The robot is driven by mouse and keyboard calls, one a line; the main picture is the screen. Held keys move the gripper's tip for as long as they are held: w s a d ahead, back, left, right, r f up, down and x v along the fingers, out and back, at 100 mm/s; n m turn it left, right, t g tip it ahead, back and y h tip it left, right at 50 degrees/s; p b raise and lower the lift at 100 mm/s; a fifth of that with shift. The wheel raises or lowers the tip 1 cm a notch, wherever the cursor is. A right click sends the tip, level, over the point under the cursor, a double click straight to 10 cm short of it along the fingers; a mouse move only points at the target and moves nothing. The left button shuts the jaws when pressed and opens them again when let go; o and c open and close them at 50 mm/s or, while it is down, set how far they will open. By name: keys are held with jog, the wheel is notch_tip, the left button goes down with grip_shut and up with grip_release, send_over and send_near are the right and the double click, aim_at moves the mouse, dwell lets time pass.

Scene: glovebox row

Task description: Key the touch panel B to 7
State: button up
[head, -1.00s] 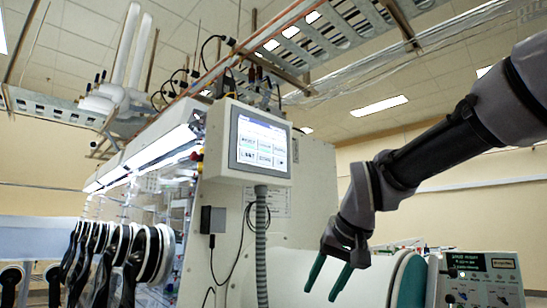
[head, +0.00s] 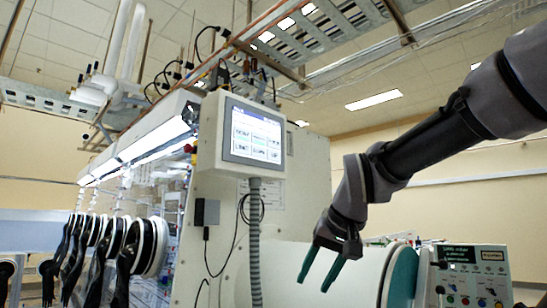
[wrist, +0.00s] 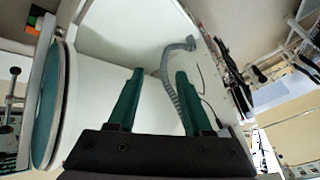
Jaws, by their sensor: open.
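A touch panel (head: 255,134) in a pale housing is fixed high on the glovebox's end wall. Its lit screen shows two rows of buttons; their lettering is too small to read, and I cannot tell whether it is panel B. My gripper (head: 322,272) has dark green fingers, spread apart and empty, pointing down. It is below and right of the panel, apart from it, in front of the white cylinder. In the wrist view my gripper's fingers (wrist: 155,90) are apart with nothing between them, and the touch panel is not clearly visible.
A grey ribbed conduit (head: 254,235) runs down from the panel. A white cylinder (head: 285,262) with a teal-edged end sticks out at lower right. A control box (head: 470,278) stands beyond it. Black glove ports (head: 125,250) line the left. Open air lies right of the panel.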

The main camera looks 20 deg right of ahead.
grip_shut()
dwell(1.9)
